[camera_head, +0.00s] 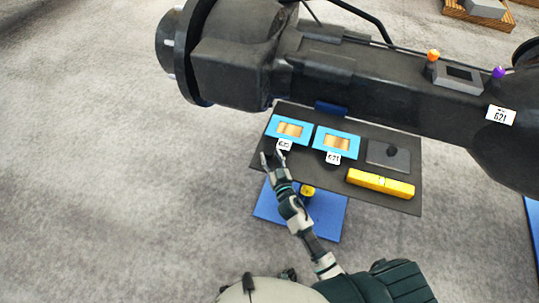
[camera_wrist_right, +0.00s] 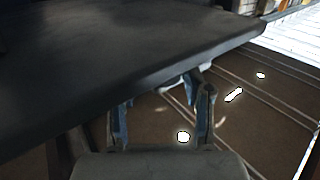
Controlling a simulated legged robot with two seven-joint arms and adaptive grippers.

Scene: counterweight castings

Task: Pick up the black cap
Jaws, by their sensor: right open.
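A small round black cap (camera_head: 392,151) sits on a dark grey plate (camera_head: 376,158) at the right of the dark table (camera_head: 300,175). My right gripper (camera_head: 272,158) is open and empty at the table's left edge, well to the left of the cap. In the right wrist view its two fingers (camera_wrist_right: 162,115) are spread beside the dark table edge (camera_wrist_right: 150,78), with nothing between them. The cap cannot be made out in that view. My left gripper is not in view.
Two blue frames (camera_head: 273,122) (camera_head: 318,133) with copper-coloured centres lie on the table, with white tags 623 and 621 by them. A yellow bar (camera_head: 380,184) lies in front of the plate. A large black casting (camera_head: 360,75) overhangs the table's far side.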

